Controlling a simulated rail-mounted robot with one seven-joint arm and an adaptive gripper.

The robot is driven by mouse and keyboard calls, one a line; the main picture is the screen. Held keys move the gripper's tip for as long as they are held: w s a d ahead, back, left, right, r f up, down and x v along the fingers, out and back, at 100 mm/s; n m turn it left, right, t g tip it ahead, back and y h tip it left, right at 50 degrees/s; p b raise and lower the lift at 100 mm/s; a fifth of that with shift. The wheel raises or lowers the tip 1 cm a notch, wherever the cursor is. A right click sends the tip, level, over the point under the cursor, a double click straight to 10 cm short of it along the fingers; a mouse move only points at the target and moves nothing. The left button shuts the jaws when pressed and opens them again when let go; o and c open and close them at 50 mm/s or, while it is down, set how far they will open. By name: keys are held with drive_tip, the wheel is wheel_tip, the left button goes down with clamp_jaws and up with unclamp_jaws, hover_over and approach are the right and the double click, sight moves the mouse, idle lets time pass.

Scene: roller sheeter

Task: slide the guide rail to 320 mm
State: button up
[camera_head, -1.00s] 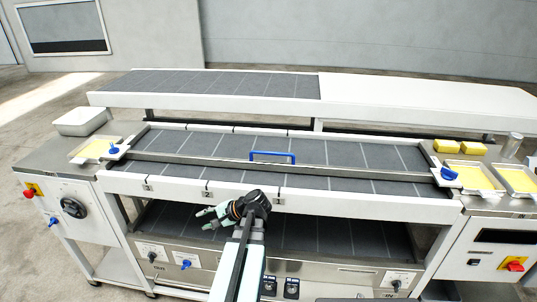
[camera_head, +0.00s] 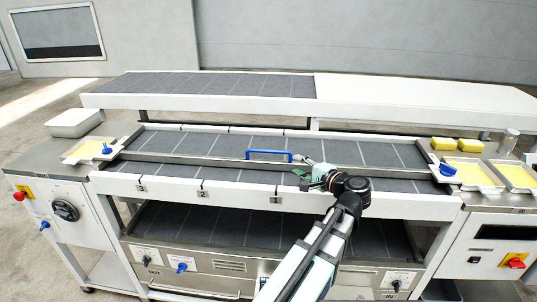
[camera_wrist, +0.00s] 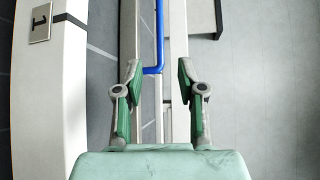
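The guide rail (camera_head: 212,160) is a long metal bar lying across the dark grey belt, with a blue handle (camera_head: 268,151) on it near the middle. In the wrist view the rail (camera_wrist: 179,45) runs up the picture, with the blue handle (camera_wrist: 159,40) beside it. My gripper (camera_head: 306,163) is just right of the handle in the head view. In the wrist view my gripper (camera_wrist: 158,75) is open, with its green-padded fingers apart on either side of the line of the handle. The handle's near end lies between the fingertips, and nothing is clamped. I cannot read a millimetre position.
Blue clamp knobs (camera_head: 107,148) and (camera_head: 447,169) sit at the belt's two sides. Numbered tags, including tag 1 (camera_head: 276,200), line the white front edge (camera_head: 235,189). Yellow blocks (camera_head: 444,144) and trays (camera_head: 475,172) stand at the right. A white upper shelf (camera_head: 400,98) runs behind.

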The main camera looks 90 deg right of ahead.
sight(269, 152)
drive_tip(key=p+x, duration=0.4)
drive_tip(key=x, duration=1.2)
drive_tip(key=shift+w+d+f, duration=0.1)
drive_tip(key=shift+w+d, duration=0.1)
drive_tip(key=shift+w, duration=0.15)
clamp_jaws()
